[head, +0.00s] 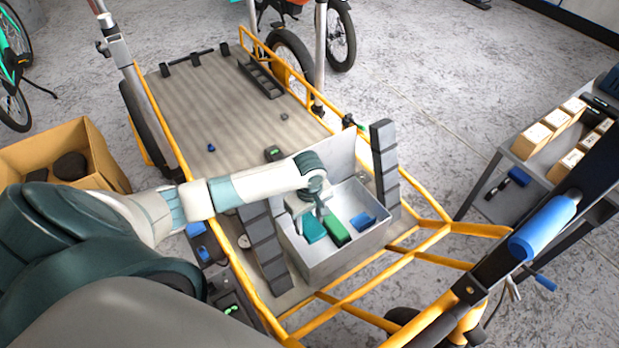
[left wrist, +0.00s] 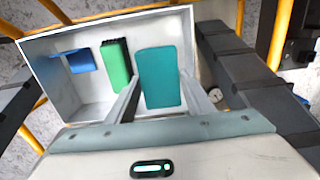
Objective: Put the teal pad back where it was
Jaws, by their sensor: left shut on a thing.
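The teal pad (head: 314,230) is in the grey open-topped box (head: 325,272) on the cargo bike's bed. It also shows in the left wrist view (left wrist: 159,78) as a flat rounded rectangle between the fingers. My left gripper (head: 308,210) reaches down into the box and is shut on the teal pad. I cannot tell whether the pad touches the box floor. A green brush-like block (head: 337,231) lies right beside the pad, and a blue piece (head: 363,222) lies farther right in the box. My right gripper is not in view.
Dark ribbed posts (head: 264,247) stand on both sides of the box, and yellow rails run around the bed. The wooden bed (head: 225,115) behind is mostly clear. A cardboard box (head: 95,150) is at left, and a shelf with small boxes (head: 531,140) at right.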

